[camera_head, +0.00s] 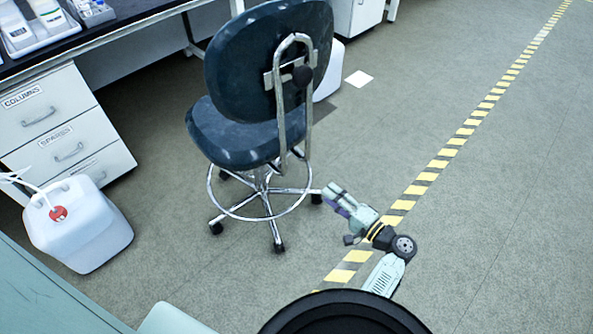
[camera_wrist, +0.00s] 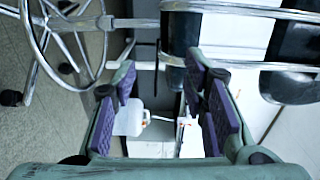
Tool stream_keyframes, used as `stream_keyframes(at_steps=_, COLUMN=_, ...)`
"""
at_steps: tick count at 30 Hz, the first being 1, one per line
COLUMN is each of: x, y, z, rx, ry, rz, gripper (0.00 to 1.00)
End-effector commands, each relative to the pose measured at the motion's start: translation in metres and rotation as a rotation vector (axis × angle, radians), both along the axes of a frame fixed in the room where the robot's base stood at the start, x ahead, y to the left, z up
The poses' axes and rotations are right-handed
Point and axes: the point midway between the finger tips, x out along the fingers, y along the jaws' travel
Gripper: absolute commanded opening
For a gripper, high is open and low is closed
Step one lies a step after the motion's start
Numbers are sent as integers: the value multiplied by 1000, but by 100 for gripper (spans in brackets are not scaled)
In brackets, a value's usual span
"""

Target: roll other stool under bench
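A stool with a dark blue seat (camera_head: 232,136), a dark blue backrest (camera_head: 250,65) and a chrome frame stands upright on its casters in front of the bench (camera_head: 130,17). Its foot ring also shows in the wrist view (camera_wrist: 42,62), which is turned sideways. My gripper (camera_head: 336,194) is low, to the right of the stool's base, pointing towards it. In the wrist view my gripper (camera_wrist: 160,68) has its purple-padded fingers spread, with nothing held between them. Chrome stool tubes lie just beyond the fingertips. Contact cannot be told. Only one stool shows.
A drawer unit (camera_head: 65,125) and a white jerrican with a red cap (camera_head: 80,230) stand left of the stool. Another white container (camera_head: 328,75) is partly hidden behind the stool. A yellow-striped floor line (camera_head: 440,165) runs at right, with clear floor beyond.

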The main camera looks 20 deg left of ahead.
Motion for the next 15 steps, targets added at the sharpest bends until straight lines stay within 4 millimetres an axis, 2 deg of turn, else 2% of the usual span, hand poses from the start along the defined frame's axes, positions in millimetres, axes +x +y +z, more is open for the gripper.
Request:
stream_keyframes(at_steps=5, x=1, y=13, z=-1, rx=33, ry=11, rz=3, gripper=40)
stream_keyframes(at_steps=15, x=28, y=89, z=-5, rx=29, ry=9, rz=5, gripper=40)
